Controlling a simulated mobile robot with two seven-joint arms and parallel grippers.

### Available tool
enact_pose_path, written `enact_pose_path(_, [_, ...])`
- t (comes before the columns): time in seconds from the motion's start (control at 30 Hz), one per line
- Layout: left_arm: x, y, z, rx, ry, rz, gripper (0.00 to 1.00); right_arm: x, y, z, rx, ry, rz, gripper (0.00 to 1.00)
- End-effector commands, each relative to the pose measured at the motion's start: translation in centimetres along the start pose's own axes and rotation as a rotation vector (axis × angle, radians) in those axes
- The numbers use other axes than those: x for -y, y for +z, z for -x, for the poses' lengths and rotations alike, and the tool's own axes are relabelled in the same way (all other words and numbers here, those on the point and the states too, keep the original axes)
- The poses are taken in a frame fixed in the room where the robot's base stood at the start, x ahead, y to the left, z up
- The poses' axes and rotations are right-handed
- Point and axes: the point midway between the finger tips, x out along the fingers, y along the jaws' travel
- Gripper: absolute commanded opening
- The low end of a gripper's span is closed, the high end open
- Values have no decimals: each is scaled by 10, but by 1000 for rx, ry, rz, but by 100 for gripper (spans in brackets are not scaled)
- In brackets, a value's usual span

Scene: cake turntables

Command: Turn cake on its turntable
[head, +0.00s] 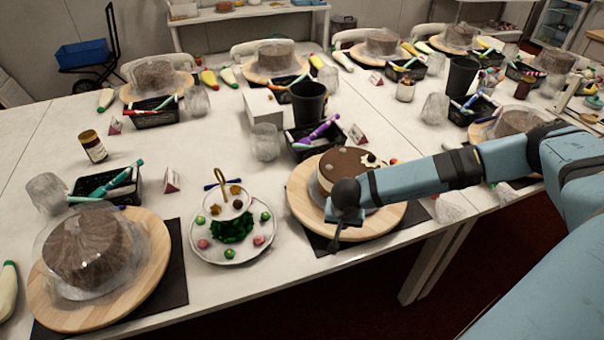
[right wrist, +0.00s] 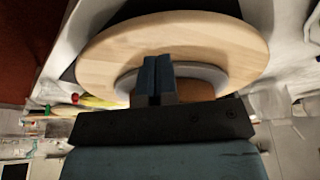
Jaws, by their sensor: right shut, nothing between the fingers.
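A round cake (head: 352,163) with a brown top and pale side stands on a round wooden turntable (head: 303,209) near the table's front edge. My right arm reaches in from the right, and its gripper (head: 337,235) is over the front of the turntable, beside the cake. In the right wrist view the shut, empty fingers (right wrist: 153,75) point at the wooden turntable (right wrist: 190,40). The cake is mostly hidden behind the gripper there. I cannot tell whether the fingertips touch the wood. My left gripper is not in view.
A tiered plate stand (head: 232,228) with small sweets stands left of the turntable. A covered cake (head: 85,247) on another board is at the far left. A black basket (head: 316,140) and black cup (head: 308,102) stand behind. The floor is open in front.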

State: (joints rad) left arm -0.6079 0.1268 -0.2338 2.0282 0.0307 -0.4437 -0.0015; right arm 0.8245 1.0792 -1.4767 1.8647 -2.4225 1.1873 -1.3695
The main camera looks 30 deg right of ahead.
Motion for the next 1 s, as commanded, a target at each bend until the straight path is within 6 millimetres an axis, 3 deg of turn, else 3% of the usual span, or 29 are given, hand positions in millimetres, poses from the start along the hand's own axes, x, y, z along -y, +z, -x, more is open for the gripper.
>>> enact_pose_path(0.1, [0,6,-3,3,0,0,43,20,6,0,1,-1,1,0])
enact_pose_path(0.27, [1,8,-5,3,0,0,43,31,4,0,-1,0,-1,0])
enact_pose_path(0.67, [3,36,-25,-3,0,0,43,105,-39,-16,-1,-2,-1,0])
enact_pose_path(1.0, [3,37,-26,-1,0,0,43,111,-44,-14,0,1,0,0])
